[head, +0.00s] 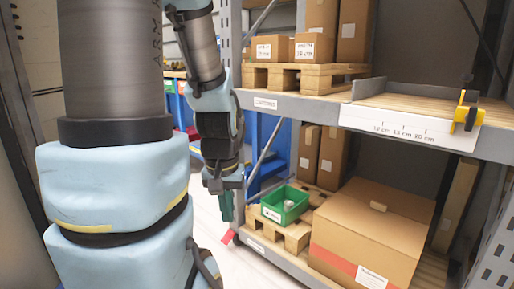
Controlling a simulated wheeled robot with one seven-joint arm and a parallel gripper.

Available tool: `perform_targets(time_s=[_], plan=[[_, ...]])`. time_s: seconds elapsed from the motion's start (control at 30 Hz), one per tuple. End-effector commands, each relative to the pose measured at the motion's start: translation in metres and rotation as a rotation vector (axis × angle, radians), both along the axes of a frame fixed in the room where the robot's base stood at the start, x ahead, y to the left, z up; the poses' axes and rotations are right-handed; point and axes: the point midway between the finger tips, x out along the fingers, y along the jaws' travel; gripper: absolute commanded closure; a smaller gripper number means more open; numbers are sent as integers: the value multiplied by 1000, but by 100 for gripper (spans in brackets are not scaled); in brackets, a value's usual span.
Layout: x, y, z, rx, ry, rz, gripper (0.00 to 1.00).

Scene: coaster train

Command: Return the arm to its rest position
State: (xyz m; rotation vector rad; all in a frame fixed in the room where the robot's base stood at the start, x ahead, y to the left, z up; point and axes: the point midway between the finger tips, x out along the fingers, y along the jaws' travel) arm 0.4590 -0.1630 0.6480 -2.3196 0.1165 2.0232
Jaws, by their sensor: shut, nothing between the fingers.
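My arm fills the left half of the head view, with its large blue and grey links close to the camera. The far part of the arm hangs down in front of the shelf's left end. My gripper (227,212) is at its lower end, small and dark, pointing down. Its fingers are shut and I see nothing held between them. It hangs to the left of the lower shelf and the green bin (284,204), apart from both as far as this view shows.
The metal rack (300,107) stands on the right. Its upper shelf bears cartons on a pallet (305,77), a scale label and a yellow-black slider (466,112). A large carton (372,228) sits below. Pale floor (208,222) shows left of the rack.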

Motion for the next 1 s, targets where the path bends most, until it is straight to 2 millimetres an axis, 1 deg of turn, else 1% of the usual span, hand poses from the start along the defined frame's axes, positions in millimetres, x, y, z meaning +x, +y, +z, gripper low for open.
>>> perform_targets(time_s=[0.03,0.17,0.27,0.5,0.8,0.9,1.0], plan=[[0,0,22,0,1,-1,100],[1,0,52,0,0,-1,100],[1,-1,79,0,-1,-2,100],[1,-1,154,0,-1,-2,100],[2,-1,244,0,-2,-2,100],[1,-1,267,0,-2,-2,100],[1,-1,282,0,-2,-2,100]])
